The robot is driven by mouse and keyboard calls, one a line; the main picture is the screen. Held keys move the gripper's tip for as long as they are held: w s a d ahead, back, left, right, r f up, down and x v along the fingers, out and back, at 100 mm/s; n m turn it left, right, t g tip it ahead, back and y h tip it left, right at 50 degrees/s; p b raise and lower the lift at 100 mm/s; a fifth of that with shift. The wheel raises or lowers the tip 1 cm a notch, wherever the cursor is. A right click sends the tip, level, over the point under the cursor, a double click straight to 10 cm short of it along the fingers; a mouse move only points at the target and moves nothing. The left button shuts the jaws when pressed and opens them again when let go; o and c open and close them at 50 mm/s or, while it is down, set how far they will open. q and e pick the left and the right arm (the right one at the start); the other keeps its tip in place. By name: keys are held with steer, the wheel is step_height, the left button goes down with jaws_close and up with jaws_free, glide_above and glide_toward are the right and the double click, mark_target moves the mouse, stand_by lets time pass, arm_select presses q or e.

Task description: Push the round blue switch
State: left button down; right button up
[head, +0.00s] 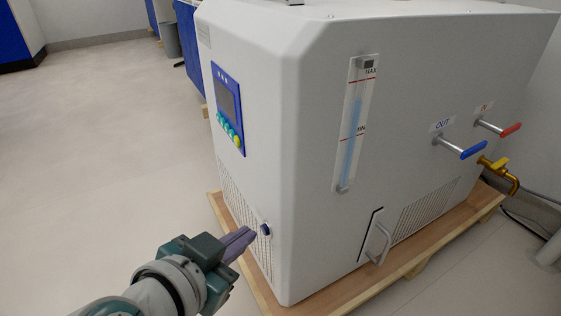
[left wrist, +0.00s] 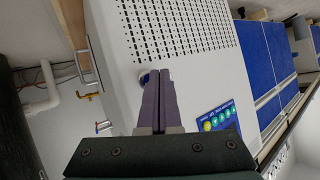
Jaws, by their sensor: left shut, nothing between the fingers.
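The round blue switch (head: 266,229) sits low on the left face of the white distiller, at the edge of a vent grille. My left gripper (head: 252,236) is shut and empty, with its purple fingertips pointing at the switch and very close to it. In the left wrist view the shut fingers (left wrist: 160,75) reach up to the switch (left wrist: 144,78) and cover part of it. I cannot tell whether they touch it. My right gripper is not in view.
The distiller (head: 290,140) stands on a wooden pallet (head: 345,302). Its left face has a control panel (head: 228,108) above the switch. A blue-handled OUT valve (head: 460,148), a red-handled IN valve (head: 498,128) and a brass tap (head: 497,170) stick out at right. The floor at left is clear.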

arm_select(q)
steer(key=shift+s+a, duration=0.1)
steer(key=shift+a, duration=0.05)
steer(key=shift+s+a, duration=0.55)
steer(key=shift+a, duration=0.25)
steer(key=shift+s+a, duration=0.55)
steer(key=shift+a, duration=0.25)
steer(key=shift+s+a, duration=0.55)
steer(key=shift+a, duration=0.25)
